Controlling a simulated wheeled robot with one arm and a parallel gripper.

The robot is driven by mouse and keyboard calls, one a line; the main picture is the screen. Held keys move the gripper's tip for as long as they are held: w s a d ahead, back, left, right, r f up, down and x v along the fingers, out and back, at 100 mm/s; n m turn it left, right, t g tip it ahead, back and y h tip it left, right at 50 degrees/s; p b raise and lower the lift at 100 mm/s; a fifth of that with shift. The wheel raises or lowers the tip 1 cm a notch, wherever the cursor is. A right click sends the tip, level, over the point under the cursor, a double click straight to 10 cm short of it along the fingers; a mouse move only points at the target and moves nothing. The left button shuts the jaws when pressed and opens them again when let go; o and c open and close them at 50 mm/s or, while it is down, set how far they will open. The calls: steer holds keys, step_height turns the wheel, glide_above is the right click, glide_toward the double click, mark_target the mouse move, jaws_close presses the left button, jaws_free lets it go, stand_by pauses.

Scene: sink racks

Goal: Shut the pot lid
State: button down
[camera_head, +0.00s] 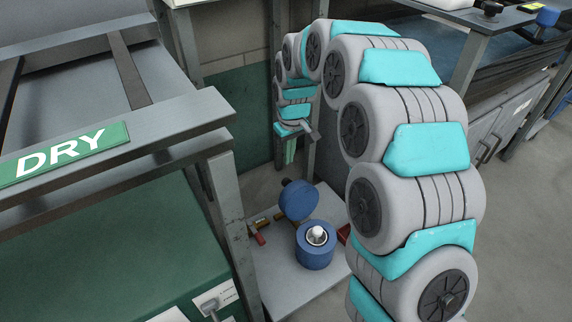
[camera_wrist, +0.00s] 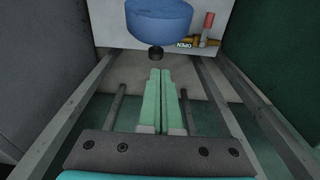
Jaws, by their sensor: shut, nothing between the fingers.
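The blue pot (camera_head: 314,257) stands on a low grey shelf in the head view, its mouth uncovered, with a pale rounded thing inside. Its blue lid (camera_head: 299,201) is raised on edge behind the pot, with a dark knob (camera_head: 286,182) on its far side. The lid (camera_wrist: 158,18) also shows at the top of the wrist view, its knob (camera_wrist: 156,52) toward my fingers. My gripper (camera_head: 290,158) is above and behind the lid, pointing down. In the wrist view my gripper (camera_wrist: 160,73) has its green fingers together, empty, apart from the knob.
The grey shelf (camera_head: 292,284) also holds small red and brown items (camera_head: 260,226) left of the lid. A metal post (camera_head: 232,225) of the DRY rack stands to the left. Grey rails (camera_wrist: 232,100) flank my fingers in the wrist view.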

glide_above(294, 196)
steer(key=w+a, duration=0.2)
step_height(294, 196, down, 10)
steer(key=r, duration=0.1)
steer(key=shift+w+a+f, duration=0.1)
steer(key=shift+f, duration=0.15)
